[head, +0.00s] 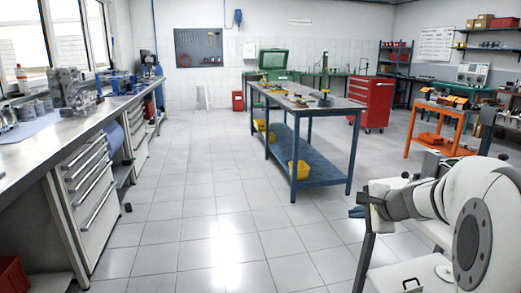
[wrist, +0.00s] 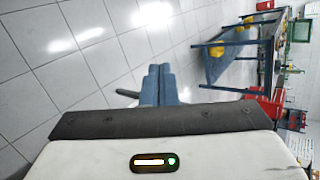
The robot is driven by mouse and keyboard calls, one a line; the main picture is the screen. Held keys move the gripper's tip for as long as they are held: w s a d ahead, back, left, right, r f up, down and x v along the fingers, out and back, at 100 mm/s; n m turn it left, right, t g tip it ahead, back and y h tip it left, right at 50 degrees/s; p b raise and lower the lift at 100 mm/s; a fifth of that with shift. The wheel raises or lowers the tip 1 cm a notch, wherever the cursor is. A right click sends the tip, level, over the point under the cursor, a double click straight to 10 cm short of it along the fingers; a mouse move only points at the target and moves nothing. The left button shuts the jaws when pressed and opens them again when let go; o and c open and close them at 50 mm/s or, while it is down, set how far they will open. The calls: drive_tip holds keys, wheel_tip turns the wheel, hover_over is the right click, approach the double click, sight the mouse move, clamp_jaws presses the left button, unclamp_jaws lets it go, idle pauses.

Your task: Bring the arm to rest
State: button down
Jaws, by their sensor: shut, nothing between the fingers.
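My gripper (wrist: 160,72) shows in the wrist view as two blue-grey fingers side by side, shut with nothing between them. Beyond them is tiled floor. In the head view my white arm is folded at the lower right, with its round grey joint cover facing the camera. A small blue part of my gripper (head: 357,211) shows at the left end of the arm, beside the dark mount. The arm holds no object and appears clear of the furniture.
A blue-legged workbench (head: 310,107) with yellow bins on its lower shelf stands mid-room. A red tool cabinet (head: 373,102) and an orange cart (head: 437,125) stand to the right. A long counter (head: 75,130) with drawers runs along the left. The tiled floor between is clear.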

drive_tip(key=s+a+r+n+g+p, duration=0.25)
drive_tip(key=s+a+n+p, duration=0.2)
drive_tip(key=s, duration=0.25)
drive_tip(key=s+a+r+n+g+p, duration=0.2)
drive_tip(key=s+a+r+n+p, duration=0.1)
drive_tip(key=s+a+n, duration=0.3)
drive_tip(key=s+r+n+g+h+p, duration=0.2)
drive_tip(key=s+n+h+p, duration=0.2)
drive_tip(key=s, duration=0.9)
drive_tip(key=n+p, duration=0.1)
drive_tip(key=n, duration=0.1)
drive_tip(key=shift+r+n, duration=0.2)
drive_tip(key=shift+n, duration=0.15)
